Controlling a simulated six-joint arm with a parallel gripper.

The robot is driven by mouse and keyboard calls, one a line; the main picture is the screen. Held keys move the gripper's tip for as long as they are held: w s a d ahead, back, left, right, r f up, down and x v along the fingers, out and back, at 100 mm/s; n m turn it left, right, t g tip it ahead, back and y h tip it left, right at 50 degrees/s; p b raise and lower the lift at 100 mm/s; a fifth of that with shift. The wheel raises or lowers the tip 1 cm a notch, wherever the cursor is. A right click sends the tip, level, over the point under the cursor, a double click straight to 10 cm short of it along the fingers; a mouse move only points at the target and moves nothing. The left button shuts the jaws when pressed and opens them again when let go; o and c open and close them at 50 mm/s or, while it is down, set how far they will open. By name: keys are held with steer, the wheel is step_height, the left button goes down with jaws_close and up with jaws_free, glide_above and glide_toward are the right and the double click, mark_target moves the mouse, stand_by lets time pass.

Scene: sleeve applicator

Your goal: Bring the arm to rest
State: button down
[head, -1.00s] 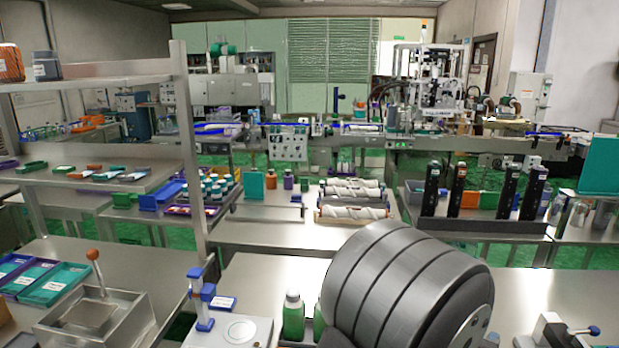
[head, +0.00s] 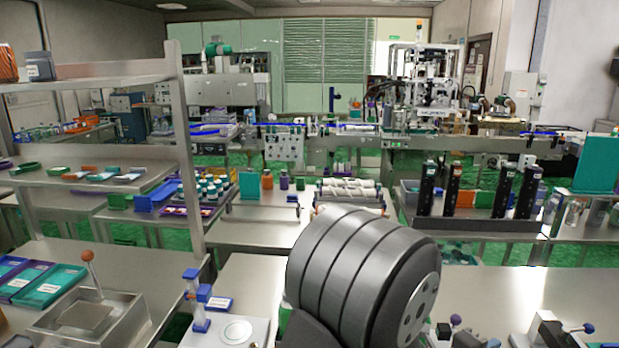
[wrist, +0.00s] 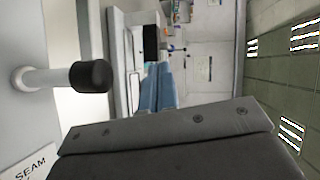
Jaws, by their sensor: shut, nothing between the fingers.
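My arm's large grey ribbed link (head: 365,275) fills the lower middle of the head view, above the near bench. My gripper is hidden in the head view. In the wrist view, the dark grey bolted body of my gripper (wrist: 165,130) fills the bottom of the picture. It looks shut, with nothing held in it. The wrist picture is turned on its side, with ceiling lights at the right.
A steel shelf rack (head: 185,150) stands at left. A blue-and-white stand (head: 197,300) and a steel box with an orange-knobbed lever (head: 88,310) sit on the near benches. A black-tipped white post (wrist: 88,76) shows in the wrist view.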

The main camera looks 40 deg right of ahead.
steer(key=shift+s+a+m+g, duration=0.1)
steer(key=shift+a+m+g, duration=0.1)
steer(key=shift+m+g, duration=0.4)
